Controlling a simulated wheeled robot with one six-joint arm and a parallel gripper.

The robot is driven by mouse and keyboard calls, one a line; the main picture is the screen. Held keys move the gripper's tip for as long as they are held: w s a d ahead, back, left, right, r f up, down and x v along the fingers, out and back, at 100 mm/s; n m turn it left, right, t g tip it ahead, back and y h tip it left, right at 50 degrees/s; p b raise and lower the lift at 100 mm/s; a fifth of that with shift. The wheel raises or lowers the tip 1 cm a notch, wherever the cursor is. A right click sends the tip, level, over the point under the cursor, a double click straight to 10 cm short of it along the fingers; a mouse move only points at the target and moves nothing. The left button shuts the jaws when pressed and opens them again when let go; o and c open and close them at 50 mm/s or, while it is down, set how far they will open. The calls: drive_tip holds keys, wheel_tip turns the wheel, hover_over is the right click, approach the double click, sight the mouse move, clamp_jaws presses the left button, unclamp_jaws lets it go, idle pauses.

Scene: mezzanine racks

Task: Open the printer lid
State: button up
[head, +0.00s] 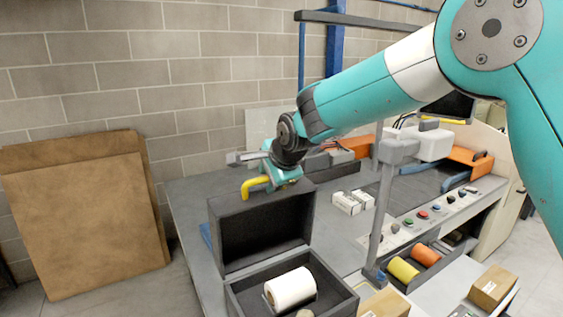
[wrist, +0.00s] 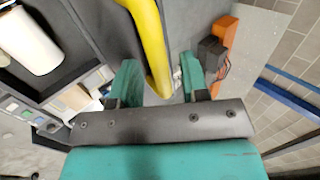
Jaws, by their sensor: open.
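The printer is a dark grey open box (head: 240,297) at the front of the bench in the head view. A white roll (head: 290,288) lies in it and also shows in the wrist view (wrist: 28,40). Its dark lid (head: 262,230) stands raised, about upright, at the back of the box. A yellow handle (head: 255,186) is at the lid's top edge. My gripper (head: 268,182) is at this handle, above the lid. In the wrist view the yellow handle (wrist: 148,40) passes between the two open teal fingers (wrist: 160,78); I cannot tell whether they touch it.
A grey post (head: 384,205) stands right of the lid. Small white boxes (head: 352,202), a tray with yellow (head: 403,270) and orange rolls (head: 426,256), and a cardboard box (head: 492,287) are to the right. Brown boards (head: 85,215) lean on the wall at left.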

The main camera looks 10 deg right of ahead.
drive_tip(key=b+v, duration=0.6)
drive_tip(key=v, duration=1)
drive_tip(key=shift+s+r, duration=0.15)
drive_tip(key=shift+s, duration=0.05)
drive_tip(key=s+d+f+n+g+b, duration=0.3)
drive_tip(key=s+f+n, duration=0.7)
drive_tip(key=s+f, duration=0.2)
drive_tip(key=s+d+f+n+g+y+b, duration=0.1)
drive_tip(key=s+d+f+n+g+b, duration=0.2)
drive_tip(key=s+f+n, duration=0.7)
drive_tip(key=s+f+g+b, duration=0.1)
drive_tip(key=s+f, duration=0.2)
drive_tip(key=s, duration=0.3)
drive_tip(key=shift+d+b, duration=0.3)
drive_tip(key=shift+d, duration=0.05)
